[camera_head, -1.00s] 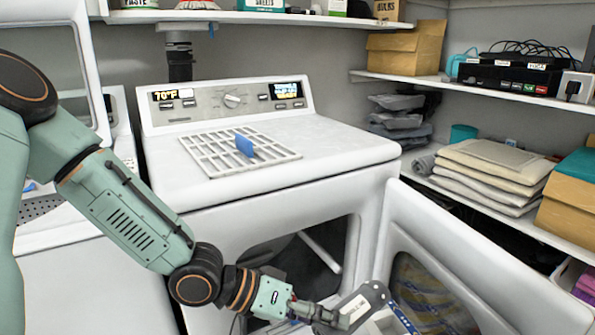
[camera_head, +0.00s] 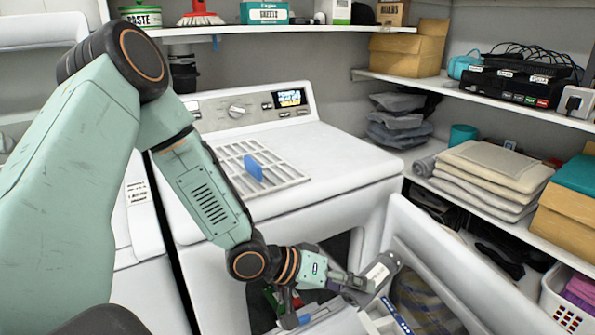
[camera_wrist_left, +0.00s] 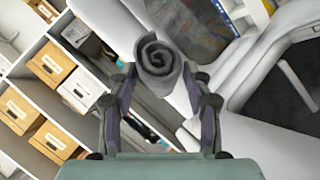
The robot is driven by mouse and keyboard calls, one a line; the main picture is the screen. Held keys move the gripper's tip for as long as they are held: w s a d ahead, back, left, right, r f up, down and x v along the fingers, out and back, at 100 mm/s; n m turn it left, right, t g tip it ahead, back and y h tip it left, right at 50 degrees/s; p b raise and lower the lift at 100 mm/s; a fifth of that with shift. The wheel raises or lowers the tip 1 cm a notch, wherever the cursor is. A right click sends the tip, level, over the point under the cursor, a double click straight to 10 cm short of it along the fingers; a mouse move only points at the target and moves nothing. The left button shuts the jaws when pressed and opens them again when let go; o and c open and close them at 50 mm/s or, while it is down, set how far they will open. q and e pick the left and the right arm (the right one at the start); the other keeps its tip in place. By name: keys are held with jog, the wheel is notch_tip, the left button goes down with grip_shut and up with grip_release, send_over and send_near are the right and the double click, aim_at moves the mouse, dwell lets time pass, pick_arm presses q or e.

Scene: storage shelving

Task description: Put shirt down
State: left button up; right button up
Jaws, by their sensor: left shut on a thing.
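In the left wrist view a rolled dark grey cloth (camera_wrist_left: 158,62), which looks like the shirt, is seen end-on as a spiral. My left gripper (camera_wrist_left: 158,85) is shut on it, with one finger on each side. In the head view my left gripper (camera_head: 345,292) is low in front of the white dryer (camera_head: 325,150), near its open door (camera_head: 455,265). My right gripper is not in view.
A shelf on the right holds folded light cloths (camera_head: 490,170) and a small grey roll (camera_head: 425,163). Dark folded cloths (camera_head: 395,122) stand behind. A white basket (camera_head: 570,308) is at lower right. A vent grille (camera_head: 235,165) with a blue piece lies on the dryer top.

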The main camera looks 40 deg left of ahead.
pick_arm(q)
jog(key=w+a+r+n+y+p, duration=0.6)
jog(key=w+r+n+y, duration=0.25)
jog(key=r, duration=0.25)
jog(key=w+a+r+n+y+p, duration=0.6)
jog(key=w+r+n+y, duration=0.25)
jog(key=r, duration=0.25)
jog(key=s+a+n+g+y, duration=0.2)
jog(key=s+a+n+g, duration=0.15)
jog(key=s+n, duration=0.2)
notch_tip(320, 180, down, 10)
jog(key=shift+s, duration=0.15)
jog(key=shift+d, duration=0.1)
